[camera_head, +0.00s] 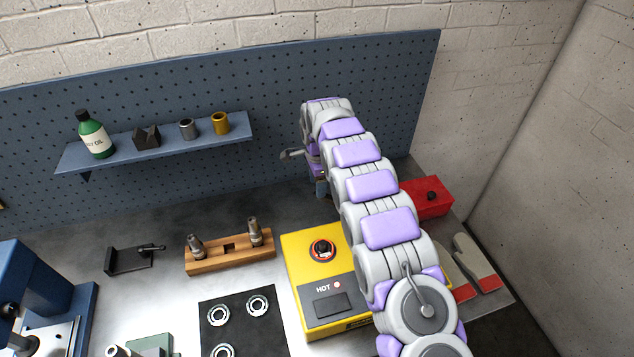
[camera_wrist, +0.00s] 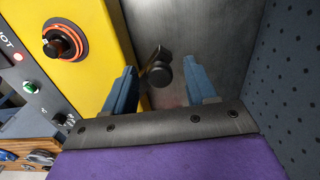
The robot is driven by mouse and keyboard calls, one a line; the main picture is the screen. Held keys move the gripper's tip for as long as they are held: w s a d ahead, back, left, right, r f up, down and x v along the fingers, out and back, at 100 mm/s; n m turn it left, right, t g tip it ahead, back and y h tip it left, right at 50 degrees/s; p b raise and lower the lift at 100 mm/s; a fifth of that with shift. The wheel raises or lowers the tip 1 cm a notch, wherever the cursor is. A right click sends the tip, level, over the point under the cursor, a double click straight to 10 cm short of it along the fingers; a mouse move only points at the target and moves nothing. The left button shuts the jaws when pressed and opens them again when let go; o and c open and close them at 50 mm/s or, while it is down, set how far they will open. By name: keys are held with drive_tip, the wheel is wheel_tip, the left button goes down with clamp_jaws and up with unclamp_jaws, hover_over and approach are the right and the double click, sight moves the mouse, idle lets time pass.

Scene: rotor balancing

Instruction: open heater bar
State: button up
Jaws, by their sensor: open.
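The yellow heater (camera_head: 300,262) stands on the bench with a black knob in a red ring (camera_head: 322,249) and a lit HOT lamp. My arm covers its right side in the head view. In the wrist view the heater (camera_wrist: 92,88) fills the left side. A dark bar with a rounded end (camera_wrist: 159,73), which looks like the heater bar, sticks up beside the heater's edge. My gripper (camera_wrist: 161,69) is open, with one blue finger on each side of the bar's end. I cannot tell whether either finger touches it. In the head view my gripper is mostly hidden behind my arm.
A red box (camera_head: 428,198) with a black knob and pale gloves (camera_head: 474,262) lie right of my arm. The blue pegboard (camera_head: 270,80) rises close behind. A wooden block (camera_head: 231,252) and a black mat (camera_head: 240,312) with bearing rings lie left of the heater.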

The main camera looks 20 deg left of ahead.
drive_tip(key=shift+d+r, duration=0.1)
wheel_tip(320, 180, up, 17)
drive_tip(key=p, duration=0.6)
drive_tip(key=shift+p, duration=0.3)
drive_tip(key=shift+w, duration=0.15)
